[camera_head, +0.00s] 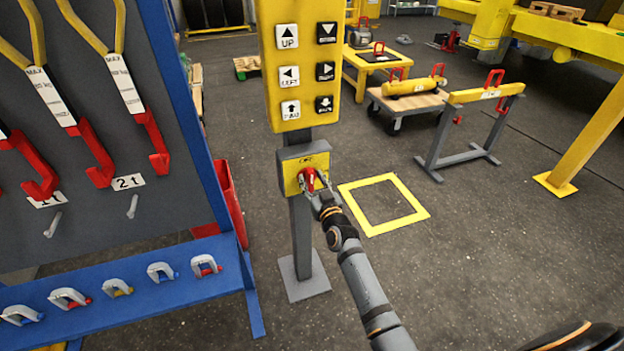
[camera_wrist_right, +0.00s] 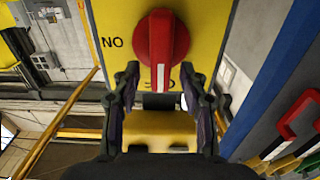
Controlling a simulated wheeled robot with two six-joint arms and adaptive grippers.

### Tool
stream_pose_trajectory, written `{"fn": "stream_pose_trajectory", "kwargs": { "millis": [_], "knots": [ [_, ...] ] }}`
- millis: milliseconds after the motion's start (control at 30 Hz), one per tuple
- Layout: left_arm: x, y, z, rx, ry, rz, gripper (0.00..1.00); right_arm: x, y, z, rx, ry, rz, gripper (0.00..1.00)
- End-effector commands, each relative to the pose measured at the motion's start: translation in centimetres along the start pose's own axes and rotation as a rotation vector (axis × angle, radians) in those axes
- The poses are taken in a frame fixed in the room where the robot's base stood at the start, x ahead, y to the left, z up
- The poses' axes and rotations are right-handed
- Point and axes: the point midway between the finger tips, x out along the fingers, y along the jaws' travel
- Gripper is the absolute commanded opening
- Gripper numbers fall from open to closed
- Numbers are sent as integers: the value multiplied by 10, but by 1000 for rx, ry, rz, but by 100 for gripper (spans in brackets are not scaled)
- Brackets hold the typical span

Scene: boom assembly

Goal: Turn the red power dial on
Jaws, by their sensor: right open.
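The red power dial (camera_head: 309,179) sits on the yellow face of a grey box on a post, under the yellow button panel (camera_head: 304,62). In the right wrist view the dial (camera_wrist_right: 162,38) appears upside down, with "ON" to its left and a partly hidden "OFF" below it. A white stripe on the knob runs roughly toward the "OFF" side. My right gripper (camera_head: 318,190) is at the dial in the head view. In the wrist view its two fingers (camera_wrist_right: 160,82) are apart, with the knob just beyond them; I cannot tell whether they touch it. My left gripper is out of view.
A blue-framed tool board (camera_head: 205,130) with hooks stands close on the left, with shackles on its blue shelf (camera_head: 130,285). A yellow floor square (camera_head: 384,204) lies to the right. Trestles and a cart (camera_head: 408,102) stand farther back. The floor at right is mostly clear.

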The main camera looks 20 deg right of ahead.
Motion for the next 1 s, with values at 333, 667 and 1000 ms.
{"fn": "stream_pose_trajectory", "kwargs": {
  "millis": [333,667,1000],
  "knots": [
    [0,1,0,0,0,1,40,6,0,0,0,0,0,42],
    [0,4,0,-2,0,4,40,5,0,0,0,0,0,0],
    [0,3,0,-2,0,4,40,5,1,0,32,0,0,0]
  ]
}}
